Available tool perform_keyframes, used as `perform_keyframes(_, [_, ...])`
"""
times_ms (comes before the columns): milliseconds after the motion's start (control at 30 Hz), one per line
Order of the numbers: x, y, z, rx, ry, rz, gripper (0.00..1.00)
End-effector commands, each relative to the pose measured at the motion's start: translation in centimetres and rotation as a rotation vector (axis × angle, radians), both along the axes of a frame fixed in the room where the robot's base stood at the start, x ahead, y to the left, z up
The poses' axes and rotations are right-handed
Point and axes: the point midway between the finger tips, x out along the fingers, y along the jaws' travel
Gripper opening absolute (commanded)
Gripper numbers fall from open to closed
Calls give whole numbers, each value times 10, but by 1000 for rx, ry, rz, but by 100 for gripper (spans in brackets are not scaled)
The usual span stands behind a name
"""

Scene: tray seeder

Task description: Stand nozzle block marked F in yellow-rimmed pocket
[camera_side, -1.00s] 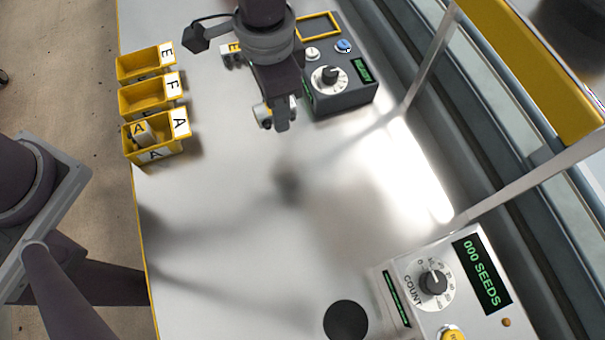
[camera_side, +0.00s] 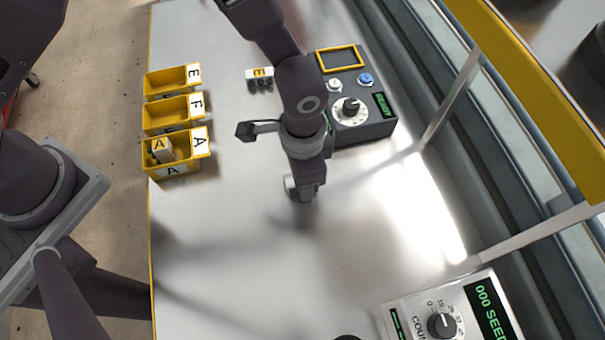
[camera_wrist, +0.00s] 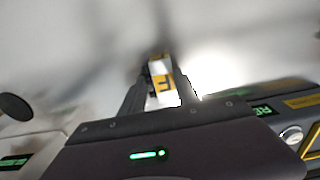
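The nozzle block marked F (camera_wrist: 160,84) is white with a yellow face and sits between the fingers of my gripper (camera_wrist: 160,92) in the wrist view. In the side view, my gripper (camera_side: 303,194) is over the open middle of the table with a pale end of the block (camera_side: 290,187) showing at its left. The fingers hide most of the block there, so its tilt is hard to tell. The yellow-rimmed pocket (camera_side: 319,63) is up and to the right of my gripper, behind the dial of a dark grey box. The pocket looks empty.
The grey box (camera_side: 372,131) has a dial and white and blue buttons. A block marked E (camera_side: 260,74) stands left of the pocket. Yellow bins E, F (camera_side: 158,128) and A line the left edge; bin A holds a block. A seed counter (camera_side: 405,300) is at lower right.

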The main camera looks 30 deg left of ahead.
Motion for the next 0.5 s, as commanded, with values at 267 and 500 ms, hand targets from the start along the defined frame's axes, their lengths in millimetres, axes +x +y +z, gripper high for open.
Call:
perform_keyframes(267, [0, 0, 0, 0, 0, 0, 59])
perform_keyframes(500, [1, 0, 12, -2, -2, 0, 59])
